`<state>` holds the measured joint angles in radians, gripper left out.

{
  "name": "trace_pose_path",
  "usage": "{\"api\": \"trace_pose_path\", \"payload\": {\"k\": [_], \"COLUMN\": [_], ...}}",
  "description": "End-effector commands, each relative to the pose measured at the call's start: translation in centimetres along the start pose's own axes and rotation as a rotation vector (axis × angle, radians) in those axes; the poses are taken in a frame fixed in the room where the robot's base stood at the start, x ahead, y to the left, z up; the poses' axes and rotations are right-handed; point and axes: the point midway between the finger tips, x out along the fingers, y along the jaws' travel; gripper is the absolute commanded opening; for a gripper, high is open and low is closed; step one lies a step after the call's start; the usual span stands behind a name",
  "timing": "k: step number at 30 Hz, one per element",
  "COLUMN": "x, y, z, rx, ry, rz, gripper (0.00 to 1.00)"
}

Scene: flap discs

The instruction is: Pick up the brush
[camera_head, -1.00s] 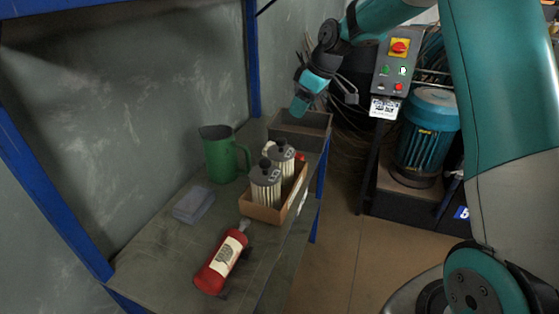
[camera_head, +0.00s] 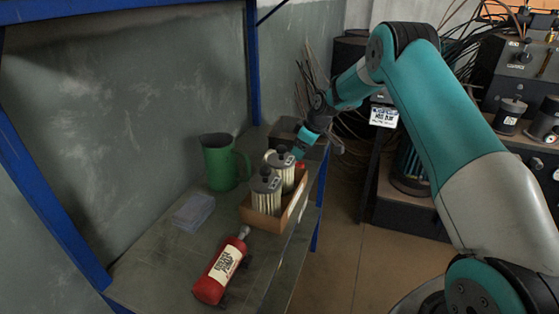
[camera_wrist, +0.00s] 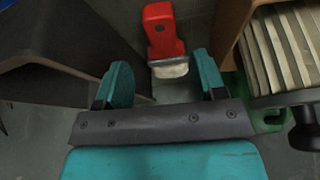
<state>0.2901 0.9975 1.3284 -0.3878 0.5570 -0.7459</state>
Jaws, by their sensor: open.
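The brush (camera_wrist: 160,28) has a red handle and pale bristles. In the wrist view it lies on the grey surface at top centre, ahead of my gripper (camera_wrist: 162,80), its bristle end toward the gap between the two teal fingers. In the head view a small red part of the brush (camera_head: 300,164) shows behind the carton; the rest is hidden. My gripper (camera_head: 318,146) is above the far end of the shelf there, by the dark bin.
A carton (camera_head: 291,213) with grey-topped filter cylinders (camera_head: 265,193) stands nearest the brush. A dark bin (camera_head: 285,130) stands behind. A green jug (camera_head: 219,162), a clear case (camera_head: 194,211) and a red bottle (camera_head: 221,268) are on the shelf (camera_head: 165,263).

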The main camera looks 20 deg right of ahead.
Motion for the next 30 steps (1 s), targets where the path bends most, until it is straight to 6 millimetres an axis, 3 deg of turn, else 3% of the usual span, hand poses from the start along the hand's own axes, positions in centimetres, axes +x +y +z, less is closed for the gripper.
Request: {"api": "trace_pose_path", "payload": {"k": [9, 18, 19, 26, 30], "x": [4.4, 5.1, 5.1, 5.1, 5.0], "y": [-0.4, -0.4, -0.4, -0.4, -0.4], "z": [0.5, 0.5, 0.5, 0.5, 0.5], "rx": [-0.001, 0.0, 0.0, 0.0, 0.0], "ry": [-0.002, 0.0, -0.001, -0.001, 0.0], "rz": [-0.003, -0.002, -0.002, -0.002, -0.002], "gripper": [0.64, 0.64, 0.62, 0.09, 0.09]}}
